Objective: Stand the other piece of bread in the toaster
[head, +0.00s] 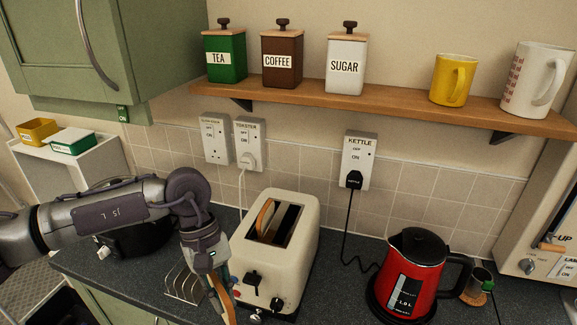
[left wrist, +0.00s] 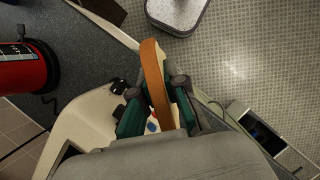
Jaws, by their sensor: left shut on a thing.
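A cream toaster (head: 297,240) stands on the dark worktop in the head view. One piece of bread (head: 264,217) stands in its left slot; the other slot looks dark and empty. My left gripper (head: 220,285) is at the toaster's front left, shut on another piece of bread (head: 226,305), held upright on edge. In the left wrist view this bread (left wrist: 153,75) is a brown strip between the fingers of the left gripper (left wrist: 158,105), with part of the toaster (left wrist: 82,125) beside and below it. My right gripper is in neither view.
A wire rack (head: 183,284) sits left of the toaster. A red kettle (head: 413,268) stands to the right, near a small cup (head: 480,283). A shelf (head: 400,104) with canisters and mugs hangs above. The toaster's cord (head: 241,190) runs up to the wall.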

